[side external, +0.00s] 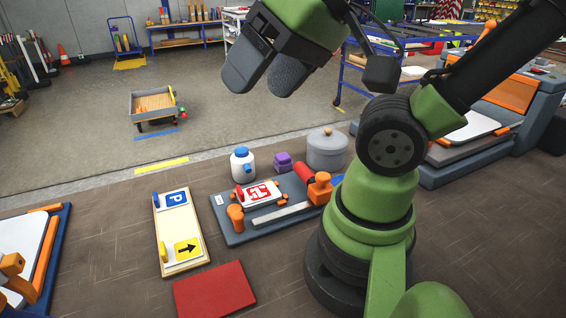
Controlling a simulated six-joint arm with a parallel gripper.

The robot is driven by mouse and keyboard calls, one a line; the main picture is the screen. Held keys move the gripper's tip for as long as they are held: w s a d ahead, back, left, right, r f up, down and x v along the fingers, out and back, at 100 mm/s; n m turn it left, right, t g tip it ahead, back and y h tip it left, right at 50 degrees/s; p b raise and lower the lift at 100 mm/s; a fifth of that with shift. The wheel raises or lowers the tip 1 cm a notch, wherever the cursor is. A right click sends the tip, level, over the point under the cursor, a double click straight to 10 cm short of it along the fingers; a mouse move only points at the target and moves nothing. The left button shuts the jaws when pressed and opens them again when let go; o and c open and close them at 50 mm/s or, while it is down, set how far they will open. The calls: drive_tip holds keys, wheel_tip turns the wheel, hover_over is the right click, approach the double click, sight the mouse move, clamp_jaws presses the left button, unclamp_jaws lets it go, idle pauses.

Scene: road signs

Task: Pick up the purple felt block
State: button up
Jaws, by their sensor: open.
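A small purple block (283,161) sits on the brown work surface, between a white jar with a blue lid and a grey lidded pot. It stands just behind the grey board and looks upright and free of other things. My gripper (258,88) is high at the top of the view, well above the surface, with two dark grey fingers apart and nothing between them.
The white jar (243,166) is left of the block and the grey pot (327,150) right. In front, a grey board (232,238) carries a red-and-white sign, an orange-handled tool and a roller. A sign board (172,226) and red mat (214,291) lie nearer.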

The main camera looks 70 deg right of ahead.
drive_tip(key=w+d+f+n+g+h, duration=0.1)
drive_tip(key=w+d+n+g+h, duration=0.15)
drive_tip(key=w+d, duration=0.3)
drive_tip(key=n+g, duration=0.5)
drive_tip(key=n, duration=0.5)
hover_over(283, 156)
wheel_tip(283, 156, down, 18)
drive_tip(key=shift+n+y, duration=0.25)
wheel_tip(283, 156, down, 5)
drive_tip(key=shift+s+d+r, duration=0.1)
drive_tip(key=shift+d, duration=0.05)
wheel_tip(283, 156, down, 6)
drive_tip(key=c, duration=1)
